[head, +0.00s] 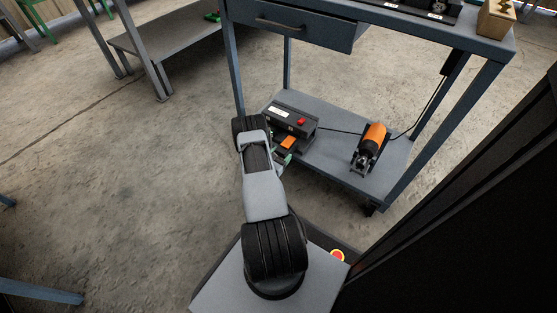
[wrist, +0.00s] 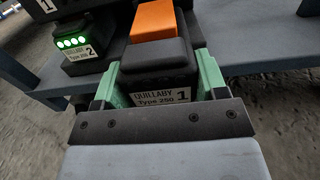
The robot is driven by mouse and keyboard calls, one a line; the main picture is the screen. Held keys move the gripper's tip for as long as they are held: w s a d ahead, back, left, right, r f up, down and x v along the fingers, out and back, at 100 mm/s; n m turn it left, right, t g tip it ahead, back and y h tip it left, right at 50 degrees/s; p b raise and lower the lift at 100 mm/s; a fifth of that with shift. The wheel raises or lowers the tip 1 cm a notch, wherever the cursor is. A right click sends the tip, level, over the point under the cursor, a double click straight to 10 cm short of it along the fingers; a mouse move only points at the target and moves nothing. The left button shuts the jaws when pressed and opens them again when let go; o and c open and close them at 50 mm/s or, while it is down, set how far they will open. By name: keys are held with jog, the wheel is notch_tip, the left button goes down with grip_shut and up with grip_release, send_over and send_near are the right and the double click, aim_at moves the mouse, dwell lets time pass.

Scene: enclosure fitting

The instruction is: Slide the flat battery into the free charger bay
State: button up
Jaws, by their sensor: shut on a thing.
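The held battery (wrist: 160,62) is black with an orange top and a label reading "QUILLABY Type 250 1". My gripper (wrist: 158,82) is shut on it, with a green finger on each side. No lit lamps show on it. In the head view its orange top (head: 288,143) is in front of the charger (head: 290,116), a dark box with a red button on the lower shelf. A second battery (wrist: 80,48), labelled 2 with green lights lit, sits at the left, below a "1" mark on the charger. The bay beyond the held battery is largely hidden; I cannot tell whether it has entered.
An orange and black tool (head: 370,147) lies on the lower shelf (head: 335,165), right of the charger, with a cable nearby. Bench legs and the drawer (head: 285,24) bound the space above. A dark cabinet (head: 470,220) stands at the right.

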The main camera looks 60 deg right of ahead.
jog(key=shift+d+b, duration=1.05)
jog(key=shift+d, duration=1.65)
jog(key=shift+d, duration=1.95)
jog(key=o, duration=1.3)
jog(key=shift+a+f, duration=0.1)
jog(key=shift+a+p, duration=0.3)
jog(key=shift+a, duration=0.25)
jog(key=a+p, duration=0.4)
jog(key=a, duration=0.8)
jog(key=shift+a, duration=0.35)
